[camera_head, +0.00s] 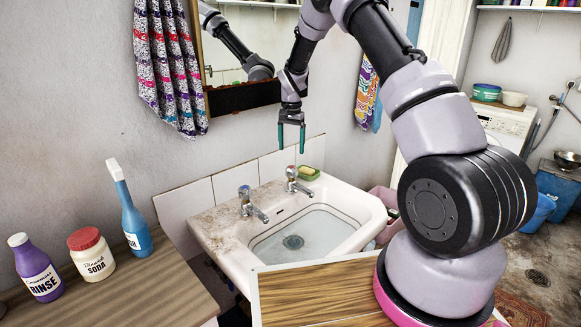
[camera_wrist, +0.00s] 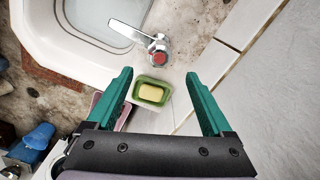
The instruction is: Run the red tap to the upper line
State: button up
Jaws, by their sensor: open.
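The red tap (camera_wrist: 160,57), chrome with a red cap, stands on the back ledge of the white basin (camera_head: 225,240), its spout pointing over the bowl. In the head view it is the right-hand tap (camera_head: 297,182); its red cap is hard to make out there. My gripper (camera_head: 291,150) is open and empty, pointing down above this tap, apart from it. In the wrist view the tap lies just ahead, between the teal fingertips (camera_wrist: 158,73). Dark lines run round the bowl's inner wall. A round drain (camera_head: 293,242) shows at the bottom. I cannot tell the water level.
A second tap (camera_head: 250,205) stands to the left. A green soap dish (camera_head: 308,173) with yellow soap sits right beside the red tap. Bottles (camera_head: 135,225) and a soda jar (camera_head: 91,252) stand on the left counter. The mirror (camera_head: 240,60) hangs close behind my gripper.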

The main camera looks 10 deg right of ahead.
aim_at(291, 166)
notch_tip(291, 166, down, 9)
jog(key=shift+r, duration=0.2)
grip_shut()
